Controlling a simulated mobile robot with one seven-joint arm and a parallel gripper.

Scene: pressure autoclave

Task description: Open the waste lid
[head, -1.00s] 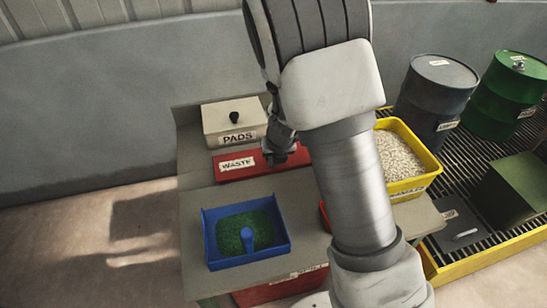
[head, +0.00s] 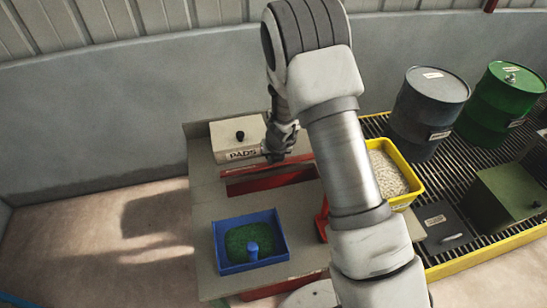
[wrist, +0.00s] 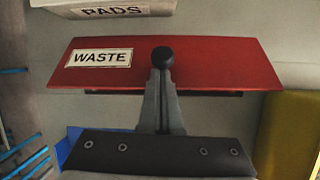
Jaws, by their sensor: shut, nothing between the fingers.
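The red waste lid (wrist: 220,65) has a white WASTE label and fills the middle of the wrist view. Its black knob (wrist: 163,56) is right at my fingertips. In the head view the lid (head: 240,172) is tilted up, seen nearly edge-on, and its label does not show. A dark opening with red walls shows below it. My gripper (wrist: 162,76) is shut, its fingers together just below the knob in the picture. I cannot tell whether they touch it. In the head view my gripper (head: 277,157) is at the lid, partly hidden by my arm.
A PADS box (head: 237,137) stands close behind the lid. A blue tray (head: 218,250) with green contents sits in front. A yellow bin (head: 416,187) of pale granules is to the right. Drums (head: 428,108) stand on a grating farther right.

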